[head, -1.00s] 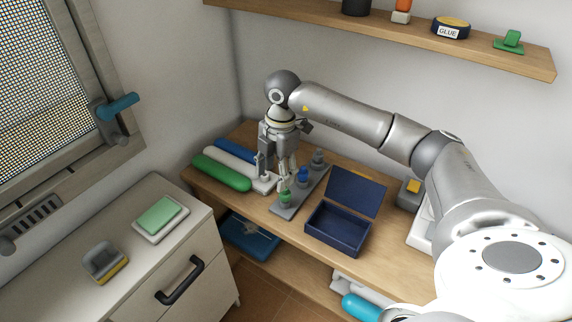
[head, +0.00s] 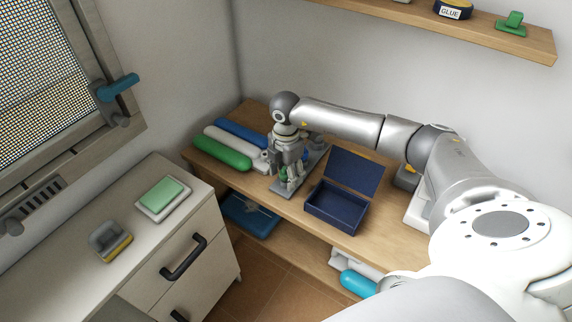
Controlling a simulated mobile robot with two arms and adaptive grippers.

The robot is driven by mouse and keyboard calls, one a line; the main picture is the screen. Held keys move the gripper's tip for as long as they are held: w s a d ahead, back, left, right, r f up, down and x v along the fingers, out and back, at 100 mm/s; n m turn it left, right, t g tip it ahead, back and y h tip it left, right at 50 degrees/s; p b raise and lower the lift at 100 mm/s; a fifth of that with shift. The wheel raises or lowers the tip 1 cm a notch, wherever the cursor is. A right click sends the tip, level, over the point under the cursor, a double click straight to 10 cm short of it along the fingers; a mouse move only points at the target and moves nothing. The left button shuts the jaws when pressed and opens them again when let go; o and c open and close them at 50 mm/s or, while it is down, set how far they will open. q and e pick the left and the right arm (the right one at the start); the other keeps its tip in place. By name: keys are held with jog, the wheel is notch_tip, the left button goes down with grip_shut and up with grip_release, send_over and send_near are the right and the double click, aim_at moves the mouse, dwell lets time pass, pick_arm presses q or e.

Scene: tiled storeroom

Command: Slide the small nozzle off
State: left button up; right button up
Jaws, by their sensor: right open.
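A grey rack strip (head: 318,162) lies on the wooden bench and holds small upright nozzles. A green nozzle (head: 283,175) is at its near end, mostly hidden by my right gripper. A blue nozzle (head: 306,154) shows only in part behind the gripper. I cannot tell from this view which nozzle is the small one. My right gripper (head: 289,184) points down with its fingers around or beside the green nozzle, open. Contact with the nozzle cannot be made out. My left gripper is not in view.
An open dark blue box (head: 336,208) stands just right of the rack. Green (head: 222,153), white and blue cylinders lie to the left on the bench (head: 385,240). A wall shelf (head: 470,32) hangs above. A white cabinet (head: 195,235) stands at the left front.

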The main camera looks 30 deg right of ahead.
jog(key=shift+f, duration=0.1)
jog(key=c, duration=1.1)
jog(key=shift+r+p, duration=1.8)
jog(key=shift+r, duration=0.6)
